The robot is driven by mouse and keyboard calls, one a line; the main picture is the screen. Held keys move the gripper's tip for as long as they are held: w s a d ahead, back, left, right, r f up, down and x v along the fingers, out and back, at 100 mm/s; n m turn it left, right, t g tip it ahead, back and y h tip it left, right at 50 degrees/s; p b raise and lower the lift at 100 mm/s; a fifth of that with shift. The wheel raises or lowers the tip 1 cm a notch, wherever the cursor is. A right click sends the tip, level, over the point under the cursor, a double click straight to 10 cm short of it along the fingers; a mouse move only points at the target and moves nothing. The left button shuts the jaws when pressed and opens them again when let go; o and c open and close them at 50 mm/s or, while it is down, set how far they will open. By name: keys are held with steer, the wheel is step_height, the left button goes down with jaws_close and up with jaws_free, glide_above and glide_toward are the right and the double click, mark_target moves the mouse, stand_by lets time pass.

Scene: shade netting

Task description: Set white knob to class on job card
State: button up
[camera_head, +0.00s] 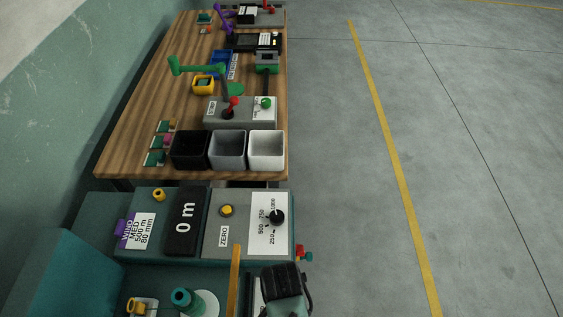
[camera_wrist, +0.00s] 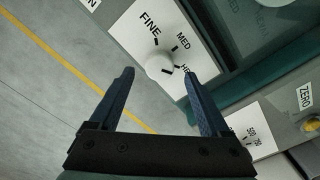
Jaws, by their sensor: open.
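The white knob (camera_wrist: 160,66) sits on a white dial plate (camera_wrist: 150,30) in the wrist view. The plate carries the words FINE, MED and a third word starting with H, partly cut off by my finger. A short dark mark on the knob's lower right edge points roughly down-right; its exact setting is hard to tell. My gripper (camera_wrist: 159,74) is open, its fingertips apart on either side of the knob in the picture, with nothing between them. The job card (camera_head: 142,230), by a purple clip in the head view, reads MED, 500 m and 80 mm. The white knob is not visible there.
A black knob (camera_head: 277,217) on a dial with numbers up to 1000 stands beside a yellow ZERO button (camera_head: 227,210) and a black display (camera_head: 187,222) reading 0 m. Three bins and other devices are on the wooden table (camera_head: 130,125). Floor to the right is clear.

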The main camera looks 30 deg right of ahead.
steer(key=shift+f, duration=1.7)
jaws_close()
